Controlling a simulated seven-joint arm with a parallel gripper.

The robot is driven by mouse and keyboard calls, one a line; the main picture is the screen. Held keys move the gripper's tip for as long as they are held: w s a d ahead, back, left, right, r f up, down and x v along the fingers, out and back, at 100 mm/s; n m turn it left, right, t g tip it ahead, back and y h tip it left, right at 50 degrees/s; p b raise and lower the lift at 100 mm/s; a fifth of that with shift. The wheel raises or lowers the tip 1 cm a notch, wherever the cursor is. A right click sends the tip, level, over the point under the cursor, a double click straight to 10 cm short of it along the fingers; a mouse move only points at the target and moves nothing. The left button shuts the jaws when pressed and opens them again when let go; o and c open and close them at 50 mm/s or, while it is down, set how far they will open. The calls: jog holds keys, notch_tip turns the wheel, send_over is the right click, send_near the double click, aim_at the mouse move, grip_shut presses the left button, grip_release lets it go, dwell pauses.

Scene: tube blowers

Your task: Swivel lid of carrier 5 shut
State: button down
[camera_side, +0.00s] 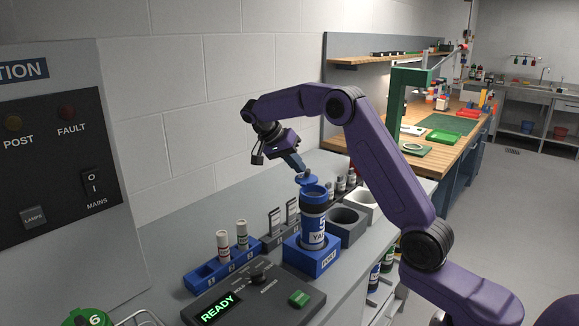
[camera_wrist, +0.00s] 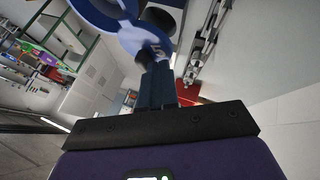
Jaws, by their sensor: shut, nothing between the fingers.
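Carrier 5 (camera_side: 313,222) is a blue upright cylinder with a dark band and a white label, standing in a blue block marked PORT (camera_side: 311,259). Its open top shows a dark mouth. The blue lid (camera_side: 307,179) is swung out to the side of the mouth, toward the wall. In the wrist view the lid (camera_wrist: 131,36) carries a white 5, beside the blue rim (camera_wrist: 92,14). My gripper (camera_side: 301,169) is shut and empty, its tips at the lid. It also shows in the wrist view (camera_wrist: 153,64). I cannot tell whether they touch.
A blue rack (camera_side: 208,276) with two capped tubes stands left of the port. A control box reading READY (camera_side: 250,300) is in front.

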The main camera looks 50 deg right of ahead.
aim_at(313, 176)
jog(key=shift+s+d, duration=0.5)
jog(key=shift+s+d+m+g, duration=0.3)
jog(key=shift+m+g, duration=0.1)
jog(key=shift+m, duration=0.3)
jog(key=shift+s+d, duration=0.35)
jog(key=shift+s, duration=0.5)
jog(key=shift+s+d+m+g+y, duration=0.1)
jog(key=shift+s+m+g+y, duration=0.25)
jog(key=shift+m+y, duration=0.2)
jog(key=shift+s+a+m+g+y, duration=0.2)
jog(key=shift+s+a+m+y, duration=0.1)
jog(key=shift+s+m, duration=0.35)
jog(key=shift+s+a+m+g+y, duration=0.15)
jog(key=shift+s+m+g+y, duration=0.1)
jog(key=shift+s+m, duration=0.45)
jog(key=shift+s+a+m+g+y, duration=0.25)
jog(key=shift+s+m, duration=0.25)
jog(key=shift+s, duration=0.3)
jog(key=shift+s+a+m+g+y, duration=0.2)
jog(key=shift+m+y, duration=0.2)
jog(key=shift+m, duration=0.2)
jog(key=shift+s+a+m+g+y, duration=0.1)
jog(key=shift+s+a+m+y, duration=0.1)
jog(key=shift+m+y, duration=0.3)
dwell(0.5)
